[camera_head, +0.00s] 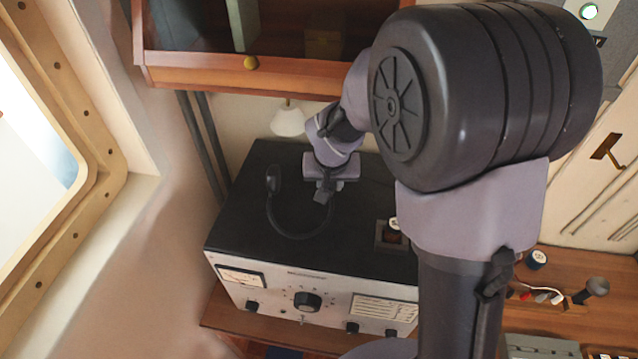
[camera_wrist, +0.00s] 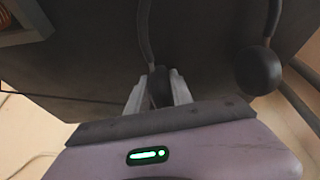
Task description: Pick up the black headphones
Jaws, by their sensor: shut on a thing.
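The black headphones (camera_head: 290,233) are over the black top of a radio-like box. Their curved band bows toward the box's front. One round ear cup (camera_head: 273,178) is at the left end. My gripper (camera_head: 325,194) is at the right end of the band, pointing down. In the wrist view, the two pale fingers of my gripper (camera_wrist: 160,92) are shut on a dark part of the headphones at one end of the band. The other ear cup (camera_wrist: 259,70) hangs to the right, clear of the fingers. I cannot tell whether the headphones still touch the box top.
The box (camera_head: 225,232) has a pale front with knobs and a meter. A wooden cabinet (camera_head: 220,77) overhangs its back, with a small white lamp (camera_head: 288,120) beneath. A small dark holder (camera_head: 388,236) sits on the box's right. A window frame (camera_head: 95,195) is at left.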

